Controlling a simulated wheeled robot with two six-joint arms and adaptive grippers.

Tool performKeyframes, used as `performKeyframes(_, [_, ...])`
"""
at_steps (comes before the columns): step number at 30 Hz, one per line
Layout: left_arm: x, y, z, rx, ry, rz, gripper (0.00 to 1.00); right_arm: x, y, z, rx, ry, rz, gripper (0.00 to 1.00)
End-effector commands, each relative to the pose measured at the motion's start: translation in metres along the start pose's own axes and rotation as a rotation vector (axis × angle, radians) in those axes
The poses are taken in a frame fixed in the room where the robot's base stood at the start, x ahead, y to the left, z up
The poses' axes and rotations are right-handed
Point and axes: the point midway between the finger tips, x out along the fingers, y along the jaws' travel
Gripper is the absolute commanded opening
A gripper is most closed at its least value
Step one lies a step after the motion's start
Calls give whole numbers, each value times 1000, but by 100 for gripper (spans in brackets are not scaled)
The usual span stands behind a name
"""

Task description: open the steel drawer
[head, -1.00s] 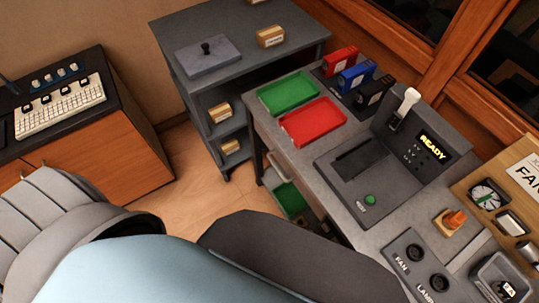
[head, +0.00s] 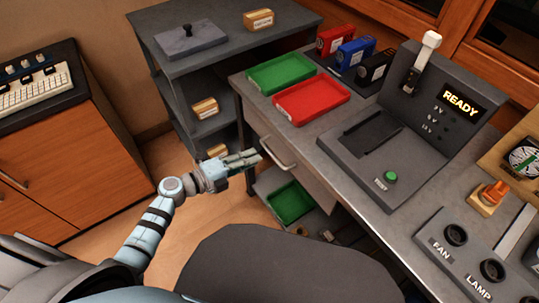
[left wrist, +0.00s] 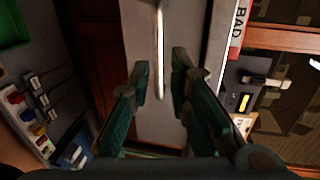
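The steel drawer (head: 309,173) is a grey front under the workbench top, at the centre of the head view. It looks closed. Its pale bar handle (head: 278,154) is on the front. My left gripper (head: 258,158) is just to the left of the handle, apart from it as far as I can see. In the left wrist view the gripper (left wrist: 158,82) is open, with a wide gap between its green-padded fingers. The handle (left wrist: 159,45) stands upright in that picture, its lower end in line with the gap. My right gripper is not in view.
The workbench (head: 262,106) carries a green tray (head: 281,73), a red tray (head: 311,101) and a console reading READY (head: 420,125). A lower green tray (head: 290,202) sits below the drawer. A grey shelf unit (head: 225,52) stands behind my left gripper. Floor is clear left of the bench.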

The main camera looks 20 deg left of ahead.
Motion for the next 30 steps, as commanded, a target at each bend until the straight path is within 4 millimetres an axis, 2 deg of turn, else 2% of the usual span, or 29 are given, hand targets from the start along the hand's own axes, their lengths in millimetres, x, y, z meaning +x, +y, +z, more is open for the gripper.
performKeyframes(1, [15,2,0,-3,-1,-4,18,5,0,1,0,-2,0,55])
performKeyframes(3, [33,2,0,-4,-2,-3,18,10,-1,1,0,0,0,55])
performKeyframes(6, [52,2,0,-5,-2,-2,18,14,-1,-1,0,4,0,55])
performKeyframes(10, [68,2,0,-5,-2,-1,18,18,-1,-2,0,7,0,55])
performKeyframes(20, [74,1,0,-4,-2,1,18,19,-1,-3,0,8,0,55])
performKeyframes(21, [74,1,0,-4,-2,1,16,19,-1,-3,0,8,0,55])
performKeyframes(24, [74,1,0,-4,-2,1,0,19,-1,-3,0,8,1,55])
performKeyframes(30, [74,1,0,-4,-3,1,0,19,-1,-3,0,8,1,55])
